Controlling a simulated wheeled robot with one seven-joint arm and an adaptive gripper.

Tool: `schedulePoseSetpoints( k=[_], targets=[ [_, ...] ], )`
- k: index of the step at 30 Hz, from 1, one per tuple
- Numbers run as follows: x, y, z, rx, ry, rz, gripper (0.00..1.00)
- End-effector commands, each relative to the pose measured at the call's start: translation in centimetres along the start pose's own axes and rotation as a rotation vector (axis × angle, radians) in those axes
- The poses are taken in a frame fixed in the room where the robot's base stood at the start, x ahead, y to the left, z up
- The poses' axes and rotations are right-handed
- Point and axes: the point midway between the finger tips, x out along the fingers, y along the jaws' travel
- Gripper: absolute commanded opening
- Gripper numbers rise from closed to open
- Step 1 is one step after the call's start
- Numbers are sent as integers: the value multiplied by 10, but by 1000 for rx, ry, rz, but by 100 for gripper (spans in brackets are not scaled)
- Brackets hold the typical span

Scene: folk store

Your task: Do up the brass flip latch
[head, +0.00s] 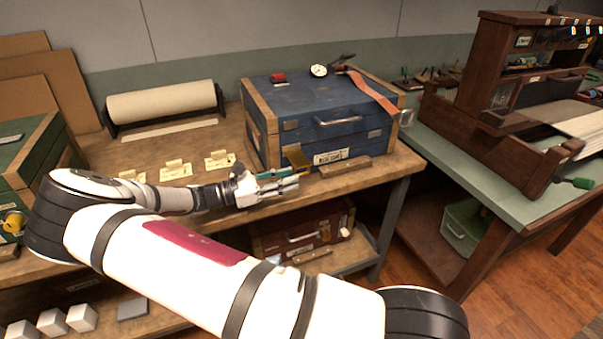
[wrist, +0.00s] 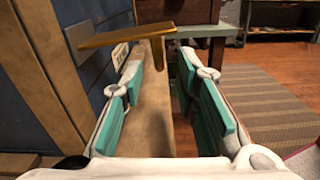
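The blue chest (head: 315,112) stands on the wooden bench with its lid down. Its brass flip latch (head: 298,157) is on the front, near the left corner, and the flap sticks out from the face. In the wrist view the brass flap (wrist: 128,36) projects ahead of and above my left finger, beside a grey plate (wrist: 86,40) on the chest. My gripper (head: 288,183) is just in front of the chest, below and left of the flap. In the wrist view my gripper (wrist: 163,75) is open, with nothing between its teal pads. Contact with the flap cannot be made out.
A metal handle (head: 338,120) and a label (head: 330,156) are on the chest front. A wooden strip (head: 345,167) lies before it. An orange strap (head: 373,93) and a round dial (head: 319,70) lie on the lid. A red box (head: 300,232) sits on the lower shelf.

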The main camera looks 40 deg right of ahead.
Motion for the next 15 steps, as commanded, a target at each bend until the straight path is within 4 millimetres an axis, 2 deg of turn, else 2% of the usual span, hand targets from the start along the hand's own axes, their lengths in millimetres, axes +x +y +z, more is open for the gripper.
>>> schedulePoseSetpoints(
  k=[1,6,15],
  targets=[
    [10,-1,1,-1,-1,-1,28],
    [33,0,0,1,0,-1,28],
    [46,0,0,1,1,1,28]
  ],
)
